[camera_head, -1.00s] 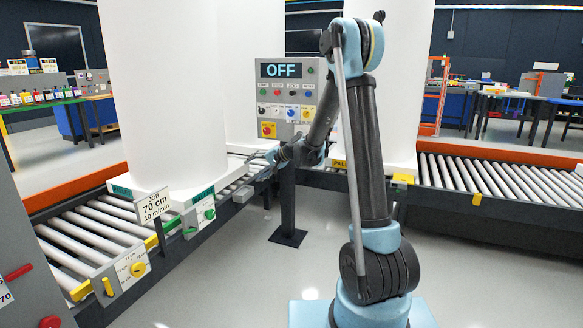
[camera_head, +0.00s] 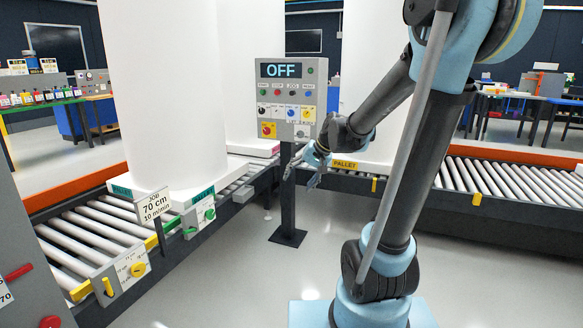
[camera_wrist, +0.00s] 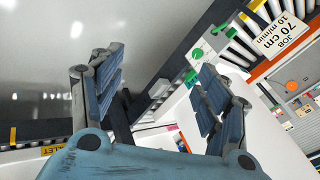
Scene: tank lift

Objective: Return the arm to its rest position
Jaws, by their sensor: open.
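My gripper (camera_head: 302,170) hangs at the end of my raised arm, in front of the control post, with nothing between its fingers. In the wrist view my gripper (camera_wrist: 158,100) shows two blue-padded fingers spread wide apart. The control panel (camera_head: 287,98) on its dark post (camera_head: 287,205) reads OFF and stands just behind and left of the gripper in the head view. I cannot tell the exact gap between the gripper and the post.
A roller conveyor (camera_head: 90,232) runs at the left with a tall white tank (camera_head: 155,90) on it. Another roller conveyor (camera_head: 510,178) runs at the right. A job sign (camera_head: 154,205) reads 70 cm, 10 m/min. The grey floor (camera_head: 245,285) in front is clear.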

